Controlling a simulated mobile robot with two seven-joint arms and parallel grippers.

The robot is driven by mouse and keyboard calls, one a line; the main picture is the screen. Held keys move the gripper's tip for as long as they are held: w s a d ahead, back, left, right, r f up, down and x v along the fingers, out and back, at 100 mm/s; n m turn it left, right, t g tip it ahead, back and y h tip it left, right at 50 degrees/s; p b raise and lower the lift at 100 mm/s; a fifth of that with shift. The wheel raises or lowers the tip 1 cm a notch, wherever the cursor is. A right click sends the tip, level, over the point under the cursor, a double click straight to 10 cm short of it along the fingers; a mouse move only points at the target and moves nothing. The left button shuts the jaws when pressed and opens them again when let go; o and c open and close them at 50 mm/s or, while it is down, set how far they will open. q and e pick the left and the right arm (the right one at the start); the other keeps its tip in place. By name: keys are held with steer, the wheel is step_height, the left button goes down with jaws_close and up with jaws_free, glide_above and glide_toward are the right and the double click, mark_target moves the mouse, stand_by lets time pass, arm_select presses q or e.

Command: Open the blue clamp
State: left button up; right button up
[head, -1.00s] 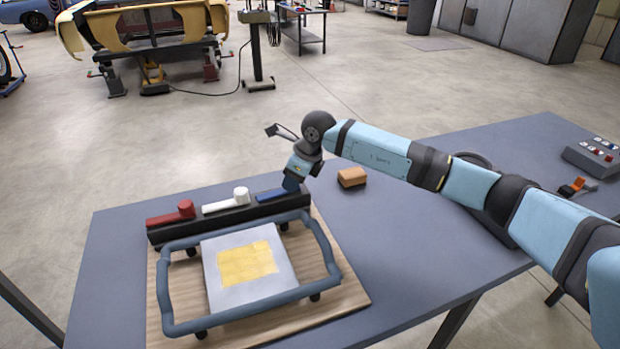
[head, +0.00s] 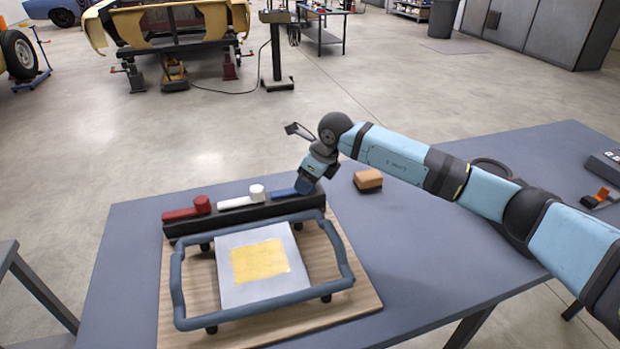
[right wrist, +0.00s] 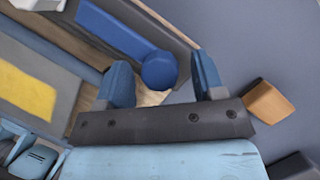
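The blue clamp (head: 283,192) is a flat blue lever at the right end of a dark bar, beside a white clamp (head: 238,202) and a red clamp (head: 183,213). In the right wrist view the blue clamp (right wrist: 118,34) shows its bar and round knob. My right gripper (head: 304,187) is at the knob end of the blue clamp. In the right wrist view its two fingers (right wrist: 162,80) are apart, with the knob showing between them; I cannot tell whether they touch it. In the head view the gripper hides the knob. My left gripper is not in view.
A blue-grey tubular frame (head: 178,290) surrounds a grey plate (head: 240,291) with a yellow patch on a wooden board (head: 350,309). An orange-brown block (head: 368,180) lies right of the clamps. The table (head: 420,262) is clear at front right.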

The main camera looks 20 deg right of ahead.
steer(key=v, duration=1.4)
steer(key=shift+s+f, duration=0.15)
steer(key=shift+f, duration=0.05)
